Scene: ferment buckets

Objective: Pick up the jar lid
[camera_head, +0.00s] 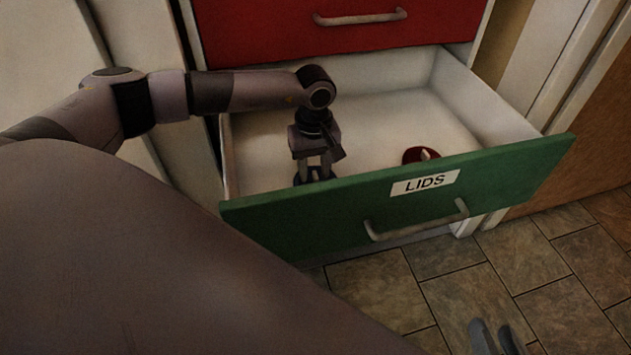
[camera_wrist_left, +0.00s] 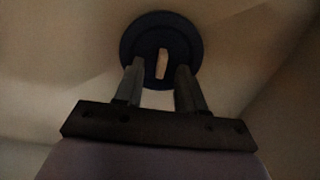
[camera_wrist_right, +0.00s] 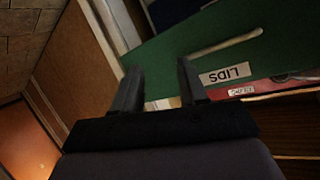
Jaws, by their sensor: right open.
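A dark blue jar lid (camera_wrist_left: 187,40) with a pale wooden knob (camera_wrist_left: 162,64) lies flat on the drawer floor in the left wrist view. In the head view the lid is mostly hidden behind my left gripper (camera_head: 316,174). My left gripper points down inside the drawer; its fingers (camera_wrist_left: 160,88) are apart, with the knob seen between and just beyond their tips. I cannot tell whether they touch it. A dark red lid (camera_head: 412,155) with a pale knob lies to the right in the same drawer. My right gripper (camera_head: 494,338) is open and empty outside, over the floor; its fingers (camera_wrist_right: 160,82) show apart.
The green drawer front (camera_head: 330,205) labelled LIDS stands pulled out, with a bar handle (camera_head: 415,224). A red drawer (camera_head: 350,30) above it is shut. White side walls bound the open drawer. Tiled floor (camera_head: 385,290) lies in front. The drawer floor between the lids is clear.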

